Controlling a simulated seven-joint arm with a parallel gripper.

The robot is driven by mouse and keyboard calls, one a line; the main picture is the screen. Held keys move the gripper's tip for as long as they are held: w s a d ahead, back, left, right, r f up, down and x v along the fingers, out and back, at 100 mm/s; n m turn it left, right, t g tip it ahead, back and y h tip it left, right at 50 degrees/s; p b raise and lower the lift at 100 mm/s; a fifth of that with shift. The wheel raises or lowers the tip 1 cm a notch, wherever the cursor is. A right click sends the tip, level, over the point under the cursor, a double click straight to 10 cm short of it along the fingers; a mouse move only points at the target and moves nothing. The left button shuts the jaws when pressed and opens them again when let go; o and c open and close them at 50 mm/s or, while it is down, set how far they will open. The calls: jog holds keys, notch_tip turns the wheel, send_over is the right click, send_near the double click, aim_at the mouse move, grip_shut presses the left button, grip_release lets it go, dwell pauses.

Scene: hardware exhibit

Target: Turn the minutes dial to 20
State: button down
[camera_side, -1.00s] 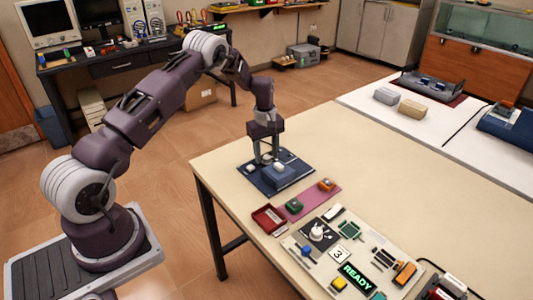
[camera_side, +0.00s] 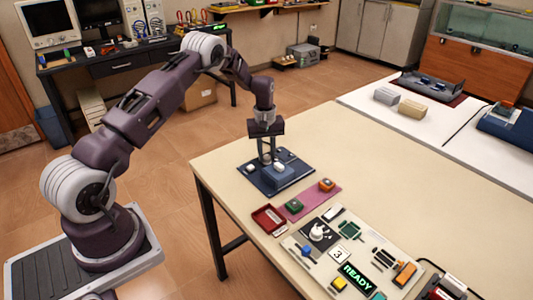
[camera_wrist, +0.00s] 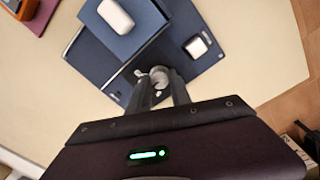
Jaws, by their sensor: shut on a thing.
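A dark blue panel (camera_side: 255,181) lies on the table's far left part and fills much of the wrist view (camera_wrist: 90,62). A small round grey-white knob (camera_wrist: 159,76) stands on it, with small pale marks beside it. My gripper (camera_wrist: 160,88) points down at the panel, its two fingers closed around this knob; it also shows in the side view (camera_side: 268,160). The fingers hide part of the knob, and no numbers can be read, so I cannot tell its setting.
The panel carries a raised blue block (camera_wrist: 122,38) with a white rounded piece (camera_wrist: 116,15), and a white square button (camera_wrist: 196,46). A pink mat (camera_side: 312,203), a red tray (camera_side: 268,220) and a board with a white knob (camera_side: 318,232) lie nearer the camera.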

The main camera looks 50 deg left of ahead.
aim_at(266, 156)
jog(key=m, duration=0.4)
jog(key=shift+m, duration=2.3)
jog(key=c, duration=1.2)
grip_release()
jog(key=shift+o, duration=0.2)
notch_tip(266, 156, up, 7)
jog(key=shift+a+r, duration=0.1)
